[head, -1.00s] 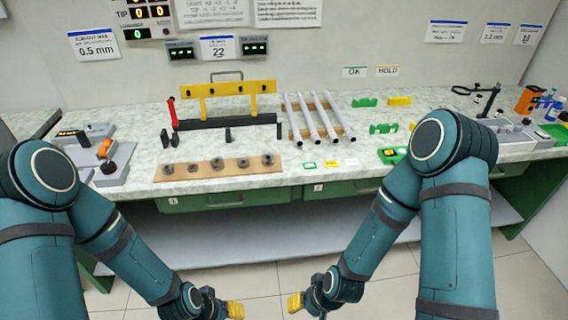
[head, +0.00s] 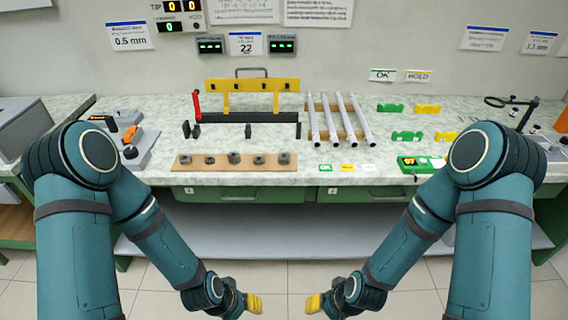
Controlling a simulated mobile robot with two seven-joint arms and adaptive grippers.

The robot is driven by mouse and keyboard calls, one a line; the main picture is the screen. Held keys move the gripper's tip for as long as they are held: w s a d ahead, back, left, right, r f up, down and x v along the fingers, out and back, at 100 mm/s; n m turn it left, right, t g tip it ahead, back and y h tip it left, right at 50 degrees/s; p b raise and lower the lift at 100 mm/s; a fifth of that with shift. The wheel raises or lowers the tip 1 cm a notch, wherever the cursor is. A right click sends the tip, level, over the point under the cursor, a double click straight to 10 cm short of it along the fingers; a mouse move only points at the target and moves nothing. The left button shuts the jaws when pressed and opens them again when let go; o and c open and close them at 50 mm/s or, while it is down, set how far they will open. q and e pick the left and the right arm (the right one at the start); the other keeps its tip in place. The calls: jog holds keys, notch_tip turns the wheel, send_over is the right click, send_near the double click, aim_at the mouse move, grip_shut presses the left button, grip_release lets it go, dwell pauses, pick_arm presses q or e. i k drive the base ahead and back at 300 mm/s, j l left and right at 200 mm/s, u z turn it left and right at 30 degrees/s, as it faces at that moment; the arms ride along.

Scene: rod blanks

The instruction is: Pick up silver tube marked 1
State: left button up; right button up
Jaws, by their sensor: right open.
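Several silver tubes (head: 346,118) lie side by side on a wooden rack (head: 320,103) at the middle of the bench, running from back to front. Marks on the tubes are too small to read, so I cannot tell which is marked 1. My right gripper (head: 313,303) is open and empty, low in front of the bench and well away from the tubes. My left gripper (head: 255,303) is beside it, also low and apart from everything. Its yellow fingers show edge-on, so I cannot tell whether it is open.
A yellow and black fixture with a red handle (head: 196,105) stands left of the tubes. A wooden strip with several dark rings (head: 220,168) lies at the front. Green and yellow blocks (head: 407,136) sit to the right. The bench edge separates my grippers from the bench top.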

aim_at(351, 137)
jog(key=i+j, duration=0.1)
jog(key=i, duration=0.5)
jog(key=i+z, duration=0.1)
jog(key=z, duration=1.1)
